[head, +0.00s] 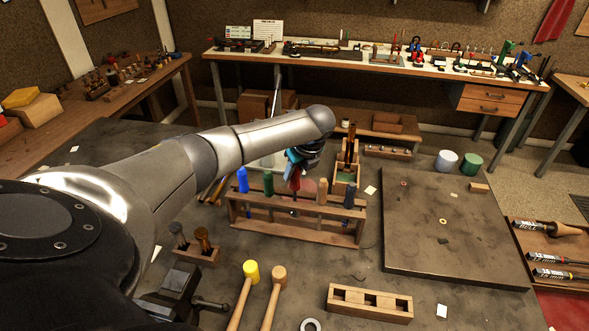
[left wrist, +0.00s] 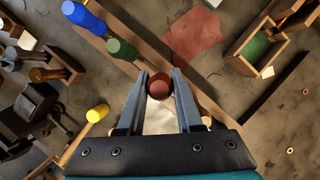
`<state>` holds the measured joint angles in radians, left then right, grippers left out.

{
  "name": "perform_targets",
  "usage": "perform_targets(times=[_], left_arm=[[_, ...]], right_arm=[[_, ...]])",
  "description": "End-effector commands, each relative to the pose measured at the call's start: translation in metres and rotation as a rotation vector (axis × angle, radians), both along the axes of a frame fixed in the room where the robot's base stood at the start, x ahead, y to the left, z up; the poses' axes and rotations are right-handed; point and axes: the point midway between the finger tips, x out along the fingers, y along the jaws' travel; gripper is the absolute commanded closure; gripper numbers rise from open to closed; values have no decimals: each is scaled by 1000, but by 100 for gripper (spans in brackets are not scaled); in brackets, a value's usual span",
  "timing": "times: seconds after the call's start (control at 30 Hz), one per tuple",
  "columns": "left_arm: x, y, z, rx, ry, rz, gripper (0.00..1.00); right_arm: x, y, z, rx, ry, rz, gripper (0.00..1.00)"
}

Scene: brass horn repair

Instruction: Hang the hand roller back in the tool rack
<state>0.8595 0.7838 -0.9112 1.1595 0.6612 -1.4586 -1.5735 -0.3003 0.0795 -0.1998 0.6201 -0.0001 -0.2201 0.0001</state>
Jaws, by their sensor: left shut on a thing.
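The wooden tool rack (head: 345,238) stands on the bench, with blue, green, tan and dark-handled tools upright in it. My left gripper (head: 294,170) is above the rack, between the green handle (head: 268,182) and the tan handle (head: 322,191). It is shut on the red-handled hand roller (head: 295,184). In the left wrist view the roller's round red end (left wrist: 159,86) sits between the fingertips, over the rack's rail (left wrist: 212,106). The roller's lower part is mostly hidden, so I cannot tell whether it is seated in the rack. My right gripper is not in view.
A wooden holder with a green inside (head: 346,177) stands behind the rack. Two mallets (head: 243,290) and a slotted wooden block (head: 370,303) lie in front. A small tool block (head: 196,254) is at the left. A wide flat board (head: 450,225) is at the right.

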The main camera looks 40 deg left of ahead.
Motion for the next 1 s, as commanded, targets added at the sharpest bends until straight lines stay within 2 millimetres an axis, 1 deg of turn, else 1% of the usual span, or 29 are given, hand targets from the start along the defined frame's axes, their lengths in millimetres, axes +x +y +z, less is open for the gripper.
perform_targets(times=[0.93, 0.97, 1.0], left_arm=[[0, 0, -37, 1, -1, 1, 100], [0, 0, -37, 1, -1, 1, 64], [0, 0, -36, 1, -1, 1, 59]], right_arm=[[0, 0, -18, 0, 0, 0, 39], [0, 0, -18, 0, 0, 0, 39], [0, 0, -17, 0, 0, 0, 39]])
